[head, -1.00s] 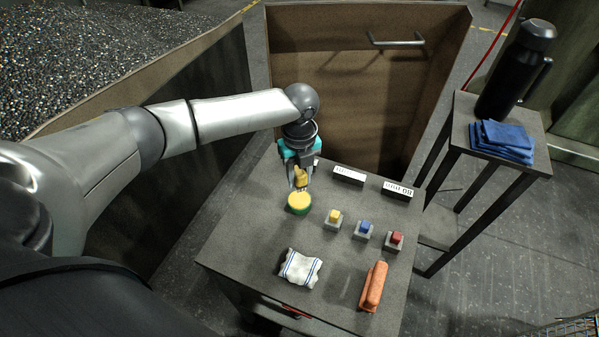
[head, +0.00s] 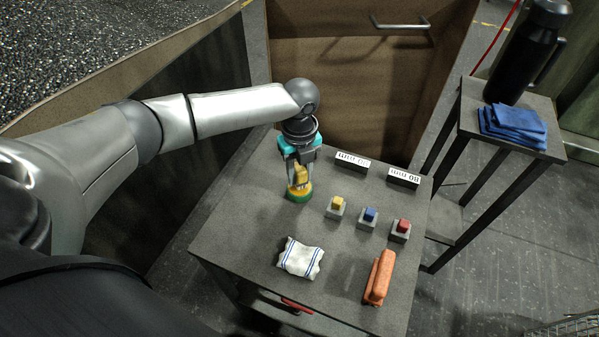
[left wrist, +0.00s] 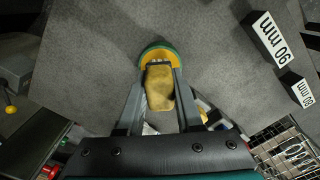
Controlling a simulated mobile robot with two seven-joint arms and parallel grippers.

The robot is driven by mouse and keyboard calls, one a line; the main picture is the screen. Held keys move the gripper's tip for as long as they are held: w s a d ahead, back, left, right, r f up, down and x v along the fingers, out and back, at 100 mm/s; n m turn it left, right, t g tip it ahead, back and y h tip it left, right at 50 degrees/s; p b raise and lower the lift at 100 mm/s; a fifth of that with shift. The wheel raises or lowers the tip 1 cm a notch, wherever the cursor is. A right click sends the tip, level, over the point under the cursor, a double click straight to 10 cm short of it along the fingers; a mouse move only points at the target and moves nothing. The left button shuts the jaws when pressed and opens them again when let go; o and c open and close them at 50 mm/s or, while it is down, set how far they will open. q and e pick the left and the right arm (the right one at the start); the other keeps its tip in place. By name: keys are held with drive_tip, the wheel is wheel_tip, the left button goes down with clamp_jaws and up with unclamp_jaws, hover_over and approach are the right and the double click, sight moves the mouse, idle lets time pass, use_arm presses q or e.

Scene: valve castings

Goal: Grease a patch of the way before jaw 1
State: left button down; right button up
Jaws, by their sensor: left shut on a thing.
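My left gripper (head: 300,180) points down over the left back part of the grey table. It is shut on a yellow block-like piece (head: 301,174), which also shows between the fingers in the left wrist view (left wrist: 160,88). Just below it is a round, low green tin (head: 299,196) with a yellow top, its rim also in the left wrist view (left wrist: 143,55). The piece's lower end overlaps the tin in both views; I cannot tell whether they touch. I cannot make out a way or a jaw 1. My right gripper is not in view.
On the grey table (head: 240,225) are yellow (head: 338,203), blue (head: 370,214) and red (head: 402,226) pieces on grey bases, a striped white cloth (head: 300,257), an orange object (head: 379,277) and two white label blocks (head: 352,162). A side stand holds blue cloths (head: 512,126) and a black flask (head: 528,50).

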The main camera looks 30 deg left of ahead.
sight(299, 167)
use_arm(q)
drive_tip(key=shift+f, duration=0.55)
idle(0.6)
drive_tip(key=shift+s+f, duration=0.1)
idle(1.7)
wheel_tip(299, 167, up, 7)
drive_tip(key=p, duration=0.8)
drive_tip(key=shift+d+r, duration=0.1)
drive_tip(key=shift+r, duration=0.1)
idle(0.6)
